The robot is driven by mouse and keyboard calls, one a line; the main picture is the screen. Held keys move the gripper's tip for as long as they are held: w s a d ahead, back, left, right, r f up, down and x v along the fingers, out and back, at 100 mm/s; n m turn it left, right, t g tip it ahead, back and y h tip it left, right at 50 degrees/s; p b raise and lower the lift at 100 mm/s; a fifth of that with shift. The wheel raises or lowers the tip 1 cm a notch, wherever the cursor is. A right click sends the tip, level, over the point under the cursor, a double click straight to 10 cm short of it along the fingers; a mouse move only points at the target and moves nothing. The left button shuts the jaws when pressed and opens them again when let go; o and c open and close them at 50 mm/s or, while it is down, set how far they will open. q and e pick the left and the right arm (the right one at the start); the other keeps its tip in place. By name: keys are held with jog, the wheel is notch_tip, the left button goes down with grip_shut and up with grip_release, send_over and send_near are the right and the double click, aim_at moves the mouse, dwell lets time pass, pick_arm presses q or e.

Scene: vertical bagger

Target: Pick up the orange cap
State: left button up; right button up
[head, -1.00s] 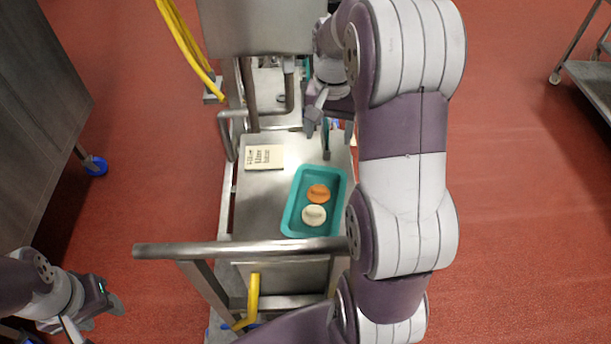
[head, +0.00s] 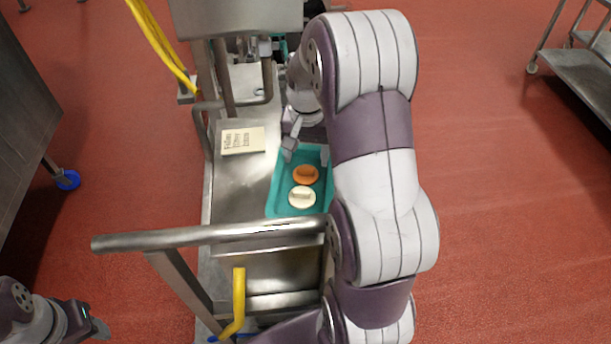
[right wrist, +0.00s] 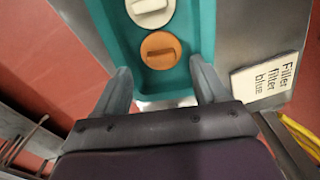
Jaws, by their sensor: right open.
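The orange cap (head: 306,174) is a round disc with a raised bar across its top. It lies in a teal tray (head: 281,194), just behind a cream cap (head: 301,197). In the right wrist view the orange cap (right wrist: 160,50) shows ahead of the fingers, with the cream cap (right wrist: 150,11) beyond it. My right gripper (right wrist: 165,88) is open and empty, its fingers spread on either side of the line to the orange cap. In the head view it is at the tray's far end, partly hidden by my arm. My left gripper (head: 98,324) is at the lower left, away from the tray.
A cream sign (head: 243,140) reading "Filler filter blue" lies left of the tray on the steel table (head: 234,190). A steel rail (head: 200,238) crosses in front. A steel machine housing (head: 235,18) stands behind. Yellow hoses (head: 160,45) hang at the back left.

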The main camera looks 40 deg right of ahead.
aim_at(306, 168)
notch_tip(306, 168, down, 4)
jog(key=shift+w+f+p, duration=0.15)
jog(key=shift+f+p, duration=0.1)
jog(key=shift+p, duration=0.4)
jog(key=shift+a+r, duration=0.1)
jog(key=c, duration=0.7)
jog(key=shift+c, duration=0.3)
